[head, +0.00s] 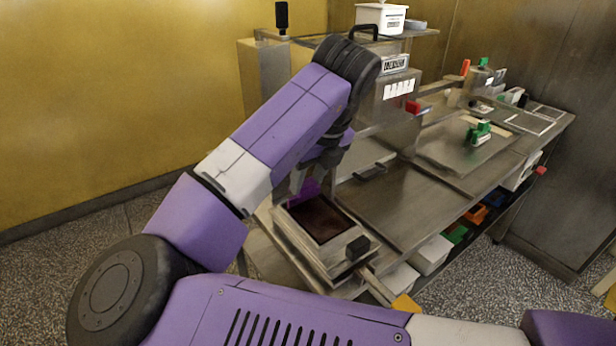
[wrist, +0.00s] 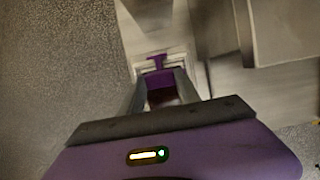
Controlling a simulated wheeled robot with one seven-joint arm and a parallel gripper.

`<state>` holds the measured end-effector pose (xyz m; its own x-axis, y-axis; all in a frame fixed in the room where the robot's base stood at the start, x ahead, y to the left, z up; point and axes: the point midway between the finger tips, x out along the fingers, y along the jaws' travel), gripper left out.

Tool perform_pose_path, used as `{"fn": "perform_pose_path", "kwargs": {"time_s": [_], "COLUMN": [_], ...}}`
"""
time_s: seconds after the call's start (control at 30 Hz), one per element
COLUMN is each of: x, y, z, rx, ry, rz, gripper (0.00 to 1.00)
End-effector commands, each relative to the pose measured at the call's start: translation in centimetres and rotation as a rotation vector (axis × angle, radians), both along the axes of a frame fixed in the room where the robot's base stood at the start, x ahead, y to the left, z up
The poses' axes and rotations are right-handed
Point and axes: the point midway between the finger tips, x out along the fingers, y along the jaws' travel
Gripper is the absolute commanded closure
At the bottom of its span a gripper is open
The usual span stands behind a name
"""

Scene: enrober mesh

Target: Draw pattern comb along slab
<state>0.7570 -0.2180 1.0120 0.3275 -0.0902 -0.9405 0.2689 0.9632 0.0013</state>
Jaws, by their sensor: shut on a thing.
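The pattern comb (head: 303,194) is purple and stands upright at the far left end of the tray in the head view. My gripper (head: 309,177) is shut on its upper part, pointing down. In the wrist view the purple comb (wrist: 157,63) sits between the fingertips (wrist: 158,76). The slab (head: 322,220) is a dark brown rectangle in a pale metal tray (head: 350,243). Part of the slab (wrist: 163,97) also shows between the fingers in the wrist view. I cannot tell whether the comb's lower edge touches the slab.
A dark block (head: 357,248) stands at the tray's near right corner. A metal bench (head: 405,205) lies right of the tray, with a machine (head: 388,100) behind. A green-topped item (head: 480,131) sits further right. Bins fill the shelf below. Open floor lies left.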

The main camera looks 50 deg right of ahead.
Motion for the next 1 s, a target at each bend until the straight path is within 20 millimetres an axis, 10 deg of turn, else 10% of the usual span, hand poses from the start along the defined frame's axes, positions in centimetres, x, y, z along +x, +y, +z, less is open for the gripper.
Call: {"fn": "perform_pose_path", "kwargs": {"time_s": [1.0], "x": [-0.74], "y": [0.21], "z": [-0.41], "rx": [0.0], "ry": [0.001], "rz": [0.0], "gripper": [0.96]}}
